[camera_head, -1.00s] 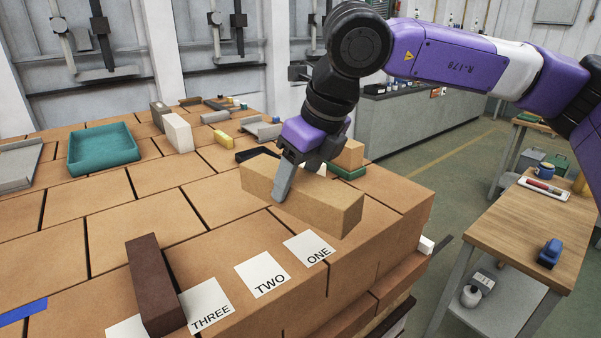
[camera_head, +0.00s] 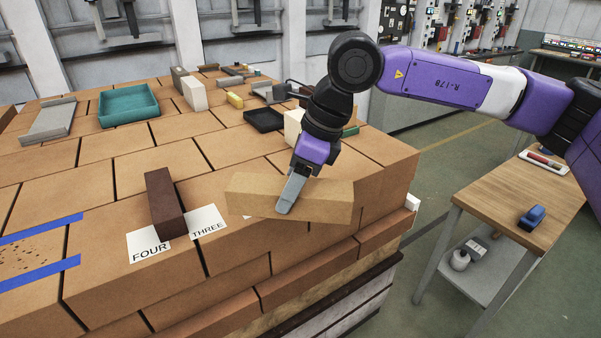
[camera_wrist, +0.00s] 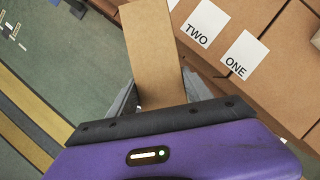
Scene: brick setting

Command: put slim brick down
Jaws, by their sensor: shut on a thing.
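My gripper (camera_head: 288,208) is shut on a long tan slim brick (camera_head: 330,200), held crosswise at the near edge of the brick stack. In the wrist view the slim brick (camera_wrist: 150,40) sticks out from between my fingers (camera_wrist: 160,98). A dark brown brick (camera_head: 164,205) lies on the stack by the labels FOUR (camera_head: 150,248) and THREE (camera_head: 208,224). The labels TWO (camera_wrist: 204,22) and ONE (camera_wrist: 244,56) lie bare beside the held brick in the wrist view; in the head view the brick mostly hides them. Its gap above the stack is unclear.
A teal tray (camera_head: 128,120), a grey metal piece (camera_head: 48,130), a black tray (camera_head: 264,131) and a pale block (camera_head: 193,95) stand farther back on the stack. Blue tape (camera_head: 40,273) marks the left. A wooden bench (camera_head: 490,200) stands at the right.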

